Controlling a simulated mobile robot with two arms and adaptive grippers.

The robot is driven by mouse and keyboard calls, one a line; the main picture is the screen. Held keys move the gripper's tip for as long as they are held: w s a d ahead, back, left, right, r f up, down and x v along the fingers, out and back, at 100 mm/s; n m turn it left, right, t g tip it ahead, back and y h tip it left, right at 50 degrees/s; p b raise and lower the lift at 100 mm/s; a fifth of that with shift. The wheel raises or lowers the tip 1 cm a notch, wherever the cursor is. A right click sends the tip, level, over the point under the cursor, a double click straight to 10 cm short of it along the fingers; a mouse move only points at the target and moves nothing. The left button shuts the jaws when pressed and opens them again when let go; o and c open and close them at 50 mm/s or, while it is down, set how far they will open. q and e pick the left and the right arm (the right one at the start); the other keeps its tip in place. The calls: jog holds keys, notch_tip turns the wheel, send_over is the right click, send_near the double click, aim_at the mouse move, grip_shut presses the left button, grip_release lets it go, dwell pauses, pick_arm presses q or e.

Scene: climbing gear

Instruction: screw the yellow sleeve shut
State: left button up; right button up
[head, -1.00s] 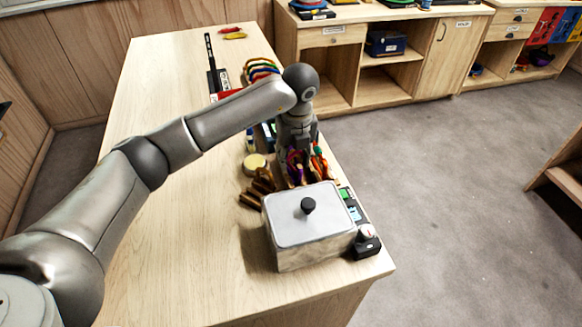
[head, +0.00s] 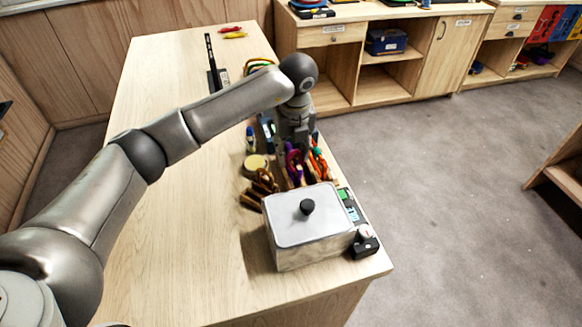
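My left gripper (head: 296,158) points down over the right part of the wooden table, among several coloured carabiners. A purple one (head: 291,166) is at its left and an orange one (head: 319,165) at its right. Its fingertips are small and partly hidden among the gear, so I cannot tell whether they are open or shut on something. I cannot make out a yellow sleeve; it is too small or hidden by the hand. My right gripper is not in view.
A grey metal box (head: 308,240) with a black-knobbed lid stands just in front of the gripper. Brown gear (head: 252,198) and a round pale-yellow tin (head: 256,163) lie to the left. The left half of the table (head: 170,240) is clear.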

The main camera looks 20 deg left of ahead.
pick_arm(q)
jog(key=shift+s+a, duration=0.85)
jog(key=shift+a, duration=0.3)
jog(key=shift+f, duration=0.15)
dwell(0.4)
jog(key=shift+f+b, duration=1.1)
jog(key=shift+f, duration=0.2)
jog(key=shift+w+d+b, duration=0.3)
jog(key=shift+w+d, duration=0.2)
jog(key=shift+d, duration=0.2)
jog(key=shift+w+d+b, duration=0.25)
jog(key=shift+w+d, duration=0.2)
jog(key=shift+d, duration=0.2)
jog(key=shift+r, duration=0.2)
jog(key=shift+a+r+p, duration=0.1)
jog(key=shift+r+p, duration=0.7)
jog(key=shift+r, duration=0.55)
